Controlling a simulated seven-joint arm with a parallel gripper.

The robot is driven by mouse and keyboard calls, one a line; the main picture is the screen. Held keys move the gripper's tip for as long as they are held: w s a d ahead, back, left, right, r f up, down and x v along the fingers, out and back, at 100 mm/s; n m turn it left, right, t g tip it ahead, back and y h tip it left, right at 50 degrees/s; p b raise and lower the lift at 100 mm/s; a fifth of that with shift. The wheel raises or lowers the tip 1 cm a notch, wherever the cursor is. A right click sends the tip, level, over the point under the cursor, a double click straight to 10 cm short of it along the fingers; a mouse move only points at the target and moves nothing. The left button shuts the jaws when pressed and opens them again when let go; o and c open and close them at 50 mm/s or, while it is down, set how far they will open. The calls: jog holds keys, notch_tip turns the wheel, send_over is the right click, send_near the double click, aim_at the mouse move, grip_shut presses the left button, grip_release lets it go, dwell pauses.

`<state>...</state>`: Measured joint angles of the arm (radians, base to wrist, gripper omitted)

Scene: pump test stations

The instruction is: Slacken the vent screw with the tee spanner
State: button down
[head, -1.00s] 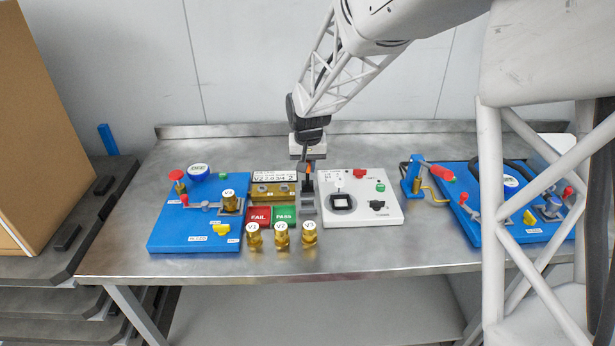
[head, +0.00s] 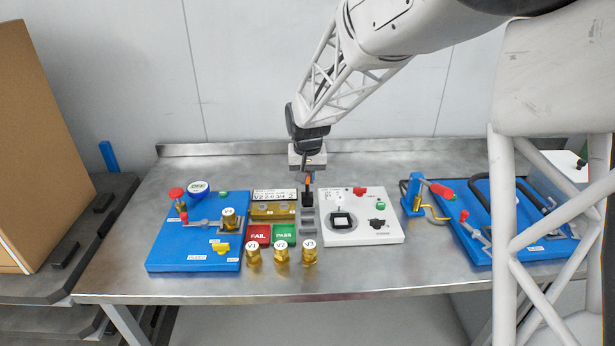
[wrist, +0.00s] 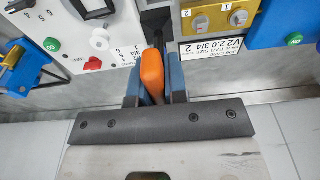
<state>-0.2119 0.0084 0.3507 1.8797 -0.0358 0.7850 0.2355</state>
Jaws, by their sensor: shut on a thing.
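My gripper (head: 308,176) is above the grey rack at the middle of the bench. It is shut on an orange handle (wrist: 153,72), which shows between the blue finger pads in the wrist view. I take this to be the tee spanner (head: 309,181). A dark part lies below the handle; whether the spanner is seated in the rack (head: 308,222) or just clear of it, I cannot tell. A brass block (head: 274,210) with two fittings marked 1 and 2 stands left of the rack, and also shows in the wrist view (wrist: 221,17). I cannot tell which part is the vent screw.
A blue station (head: 190,258) with gauge, red knob and yellow tap is at left. A white panel (head: 375,232) is right of the rack. Brass valves V1 (head: 253,256), V2 (head: 282,256) and V3 (head: 310,255) stand in front. Another blue station (head: 478,248) is at right.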

jog(key=w+a, duration=0.6)
jog(key=a, duration=0.1)
jog(key=shift+w, duration=0.15)
jog(key=shift+f, duration=0.2)
jog(key=shift+f, duration=2.25)
jog(key=shift+f, duration=1)
dwell(1.4)
jog(key=shift+n, duration=0.3)
jog(key=shift+n, duration=1)
